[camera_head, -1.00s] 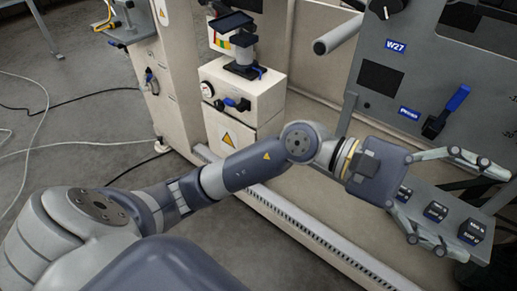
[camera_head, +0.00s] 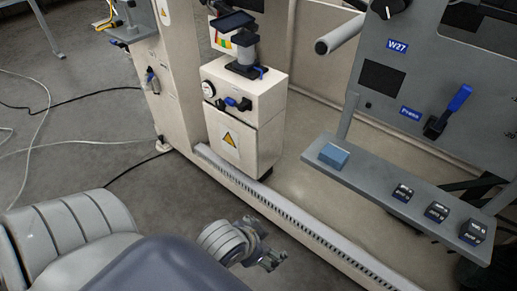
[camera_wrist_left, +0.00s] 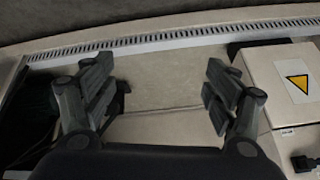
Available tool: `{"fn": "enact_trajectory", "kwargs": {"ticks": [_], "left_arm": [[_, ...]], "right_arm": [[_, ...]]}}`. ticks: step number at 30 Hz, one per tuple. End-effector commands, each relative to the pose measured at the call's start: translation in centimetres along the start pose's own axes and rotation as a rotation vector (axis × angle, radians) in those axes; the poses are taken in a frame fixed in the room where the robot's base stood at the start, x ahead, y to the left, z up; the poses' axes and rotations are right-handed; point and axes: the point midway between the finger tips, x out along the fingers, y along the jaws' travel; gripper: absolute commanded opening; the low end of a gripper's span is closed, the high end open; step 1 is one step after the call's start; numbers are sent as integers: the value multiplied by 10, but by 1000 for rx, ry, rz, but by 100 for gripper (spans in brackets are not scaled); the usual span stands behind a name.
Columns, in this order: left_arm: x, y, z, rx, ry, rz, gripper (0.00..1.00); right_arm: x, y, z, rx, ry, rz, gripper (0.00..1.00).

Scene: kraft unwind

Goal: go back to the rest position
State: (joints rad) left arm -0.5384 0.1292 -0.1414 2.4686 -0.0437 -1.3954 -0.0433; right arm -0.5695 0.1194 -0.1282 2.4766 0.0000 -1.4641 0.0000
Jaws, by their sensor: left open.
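My left gripper (camera_head: 270,258) shows low in the middle of the head view, beside the slotted rail of the machine. It is held apart from the machine. In the left wrist view its two fingers (camera_wrist_left: 158,95) are spread wide with nothing between them. Most of the left arm is hidden behind its own near links at the bottom of the head view. My right gripper does not show in any view.
A grey shelf (camera_head: 380,187) carries a blue block (camera_head: 333,156) and several small dark labelled blocks. Above it a panel has a blue-handled lever (camera_head: 447,112). A beige cabinet (camera_head: 240,115) stands behind the slotted rail (camera_head: 300,224). Cables lie on the floor at left.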

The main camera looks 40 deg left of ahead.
Motion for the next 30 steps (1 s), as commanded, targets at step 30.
{"fn": "enact_trajectory", "kwargs": {"ticks": [30], "left_arm": [[50,17,47,-60,-171,55,80]], "right_arm": [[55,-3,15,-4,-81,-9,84]]}}
